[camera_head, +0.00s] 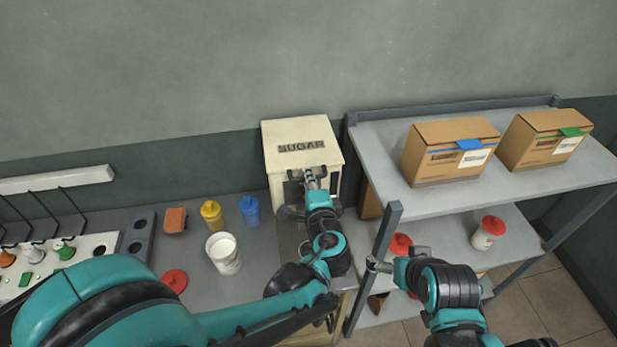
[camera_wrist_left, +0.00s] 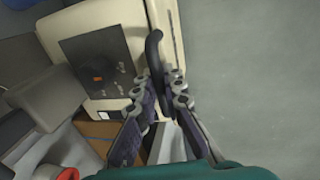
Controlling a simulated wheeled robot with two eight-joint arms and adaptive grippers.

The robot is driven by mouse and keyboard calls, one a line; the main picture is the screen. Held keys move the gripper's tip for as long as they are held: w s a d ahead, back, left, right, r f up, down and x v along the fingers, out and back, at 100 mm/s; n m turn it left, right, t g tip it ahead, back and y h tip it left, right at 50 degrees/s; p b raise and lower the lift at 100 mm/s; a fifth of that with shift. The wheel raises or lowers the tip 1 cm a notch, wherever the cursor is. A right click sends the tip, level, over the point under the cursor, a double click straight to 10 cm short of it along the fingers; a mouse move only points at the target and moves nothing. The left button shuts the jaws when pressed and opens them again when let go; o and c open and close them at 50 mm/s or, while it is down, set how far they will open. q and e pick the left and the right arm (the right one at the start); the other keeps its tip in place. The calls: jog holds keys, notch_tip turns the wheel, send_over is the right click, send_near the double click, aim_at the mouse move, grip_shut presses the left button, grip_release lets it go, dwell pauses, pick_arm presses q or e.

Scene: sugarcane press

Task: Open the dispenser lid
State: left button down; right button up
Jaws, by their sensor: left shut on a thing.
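The sugar dispenser (camera_head: 335,186) is a cream box against the back wall. Its lid (camera_head: 280,160) bears the word SUGAR and looks down on the box, though a small gap cannot be ruled out. My left gripper (camera_head: 312,177) is at the dispenser's front upper edge. In the left wrist view, its fingers (camera_wrist_left: 166,90) are shut on a dark curved handle (camera_wrist_left: 154,42) at the edge of the lid. The dispenser's dark front panel (camera_wrist_left: 95,70) also shows there. My right gripper (camera_head: 378,266) is near the shelf's front post, apart from the dispenser; its jaws are too small to judge.
A white cup (camera_head: 224,262), a yellow bottle (camera_head: 212,216), a blue bottle (camera_head: 250,211) and a red lid (camera_head: 174,281) are on the counter at left. A grey shelf (camera_head: 390,200) stands close right of the dispenser, with two cardboard boxes (camera_head: 440,160) on top.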

pick_arm(q)
jog(key=shift+r, duration=0.15)
jog(key=w+a+r+g+h+p, duration=0.1)
jog(key=w+r+g+p, duration=0.15)
jog(key=r+p, duration=0.6)
jog(key=w+r+g+h+p, duration=0.15)
jog(key=r+g+p, duration=0.25)
jog(key=r+p, duration=0.45)
jog(key=w+a+r+g+p, duration=0.2)
jog(key=w+p, duration=0.4)
jog(key=w, duration=0.3)
jog(key=w+a+r+g+p, duration=0.2)
jog(key=w+r+g+p, duration=0.2)
jog(key=w, duration=0.4)
jog(key=shift+w+a+r+h+p, duration=0.15)
jog(key=shift+w+r+h+p, duration=0.3)
jog(key=shift+r+p, duration=0.5)
jog(key=shift+f+g, duration=0.2)
jog(key=shift+g, duration=0.05)
jog(key=c, duration=1.6)
grip_release()
